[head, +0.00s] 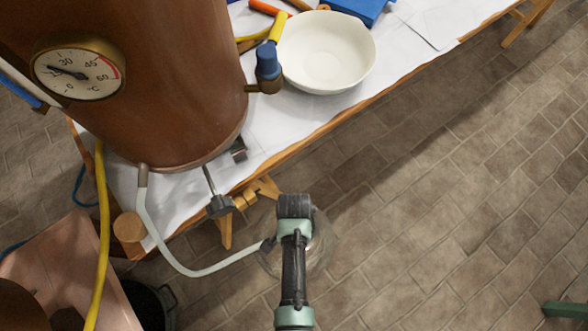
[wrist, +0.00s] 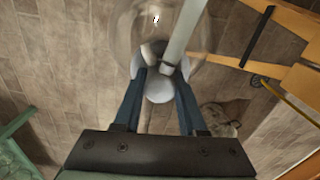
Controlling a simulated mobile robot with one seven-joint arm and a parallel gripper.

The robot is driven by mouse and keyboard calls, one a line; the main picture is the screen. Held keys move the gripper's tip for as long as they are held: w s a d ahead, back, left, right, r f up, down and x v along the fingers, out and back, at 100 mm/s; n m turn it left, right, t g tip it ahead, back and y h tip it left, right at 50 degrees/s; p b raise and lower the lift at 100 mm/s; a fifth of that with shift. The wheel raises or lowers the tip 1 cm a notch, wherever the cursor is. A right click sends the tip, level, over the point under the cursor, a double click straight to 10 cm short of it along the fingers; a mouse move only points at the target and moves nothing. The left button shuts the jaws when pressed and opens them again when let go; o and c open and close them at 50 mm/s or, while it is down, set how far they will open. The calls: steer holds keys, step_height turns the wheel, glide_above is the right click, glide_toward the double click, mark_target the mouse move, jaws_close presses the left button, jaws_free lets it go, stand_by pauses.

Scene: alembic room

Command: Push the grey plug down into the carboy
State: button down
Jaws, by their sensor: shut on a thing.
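The carboy (head: 323,245) is a clear glass vessel under my gripper (head: 294,212) in the head view, mostly hidden by my wrist. Its rounded glass (wrist: 205,38) also shows at the top of the wrist view. The pale grey plug (wrist: 158,91) sits between the blue fingertips of my gripper (wrist: 160,78), which are shut on it. The head view hides the plug. A pale hose (head: 190,271) runs to the carboy; it passes the plug in the wrist view (wrist: 185,30). How deep the plug sits in the neck cannot be told.
A copper vessel (head: 165,80) with a dial (head: 78,67) stands on the white-covered table (head: 190,205). A white bowl (head: 325,50) is at its right. A black bucket (head: 148,303) stands at lower left.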

steer(key=shift+f+b, duration=0.3)
steer(key=shift+f, duration=0.4)
stand_by(1.5)
steer(key=shift+c, duration=2)
jaws_free()
steer(key=shift+r, duration=0.2)
steer(key=shift+r+p, duration=3.35)
steer(key=shift+p, duration=0.3)
steer(key=shift+s, duration=0.1)
